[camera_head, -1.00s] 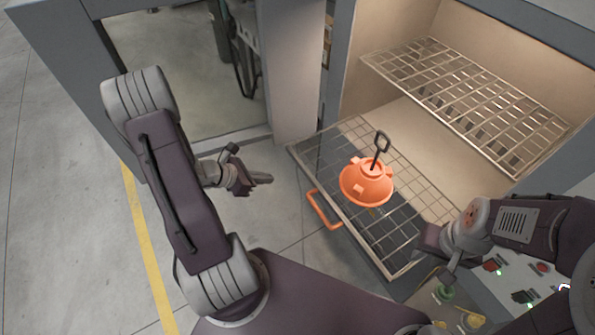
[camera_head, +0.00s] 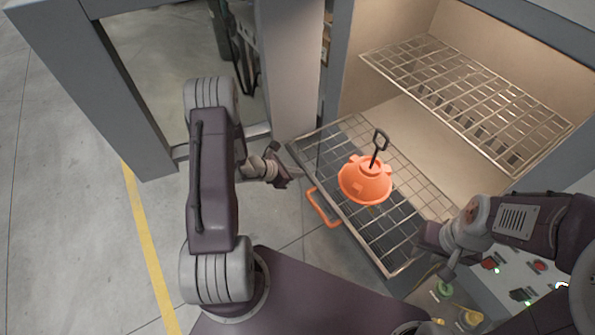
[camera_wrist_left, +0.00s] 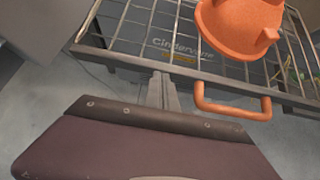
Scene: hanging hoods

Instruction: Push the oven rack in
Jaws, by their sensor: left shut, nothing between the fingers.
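The lower oven rack (camera_head: 330,143), a wire grid with a metal rim, sticks out of the oven. An orange hood (camera_head: 366,182) with a black hook stands on it. An orange handle (camera_head: 320,210) is on the rack's front edge. My left gripper (camera_head: 289,176) is shut and empty at the rack's front left. In the left wrist view its fingers (camera_wrist_left: 162,84) point at the rack's front bar (camera_wrist_left: 125,61), left of the handle (camera_wrist_left: 236,112); whether they touch it I cannot tell. My right gripper (camera_head: 428,246) is by the rack's right front corner, its fingers unclear.
An upper wire rack (camera_head: 465,95) sits inside the oven (camera_head: 415,135). A control panel (camera_head: 525,275) with coloured buttons is at the lower right. A grey post (camera_head: 291,70) stands left of the oven. Open floor lies to the left.

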